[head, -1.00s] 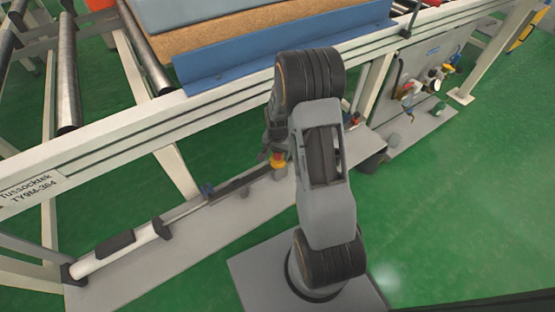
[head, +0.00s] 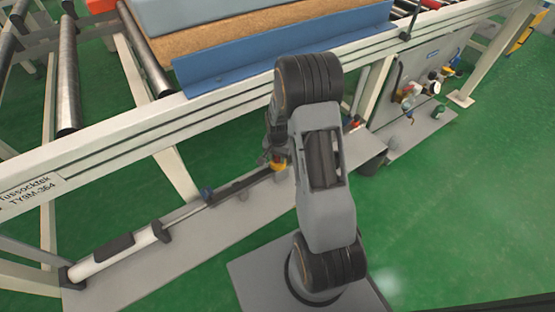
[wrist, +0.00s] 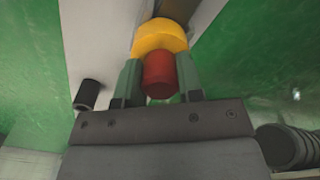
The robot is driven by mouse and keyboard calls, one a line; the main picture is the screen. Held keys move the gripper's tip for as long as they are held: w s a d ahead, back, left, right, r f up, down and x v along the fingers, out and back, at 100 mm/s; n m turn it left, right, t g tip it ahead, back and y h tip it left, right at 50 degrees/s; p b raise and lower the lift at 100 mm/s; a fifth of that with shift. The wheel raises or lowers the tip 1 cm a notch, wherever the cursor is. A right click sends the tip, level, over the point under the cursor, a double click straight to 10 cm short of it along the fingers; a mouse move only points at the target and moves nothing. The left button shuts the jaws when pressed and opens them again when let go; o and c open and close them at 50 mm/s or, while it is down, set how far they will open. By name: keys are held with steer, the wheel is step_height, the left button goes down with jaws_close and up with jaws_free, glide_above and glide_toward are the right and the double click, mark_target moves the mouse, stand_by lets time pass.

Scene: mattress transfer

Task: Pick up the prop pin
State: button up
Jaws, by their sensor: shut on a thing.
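The prop pin shows in the wrist view as a red cylinder (wrist: 159,76) in front of a wider yellow rounded part (wrist: 160,38). I cannot tell whether the red and yellow parts are one piece. My gripper (wrist: 158,70) is shut on the red cylinder, with one green-grey finger on each side of it. In the head view a small yellow part (head: 278,164) shows low beside my arm, above the grey base plate of the frame. My gripper is mostly hidden there behind my own arm.
A cream roller frame (head: 90,150) crosses the view, carrying a blue angled plate (head: 270,50) and layered slabs. A white cylinder with a thin rod (head: 115,257) lies along the grey base plate (head: 235,225). A valve panel (head: 425,85) stands at right. Green floor is clear at right.

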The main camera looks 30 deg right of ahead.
step_height(320, 180, up, 10)
steer(key=p, duration=0.3)
steer(key=shift+p, duration=0.35)
steer(key=shift+r, duration=0.15)
step_height(320, 180, up, 7)
steer(key=p, duration=0.6)
stand_by(0.8)
steer(key=shift+r, duration=0.1)
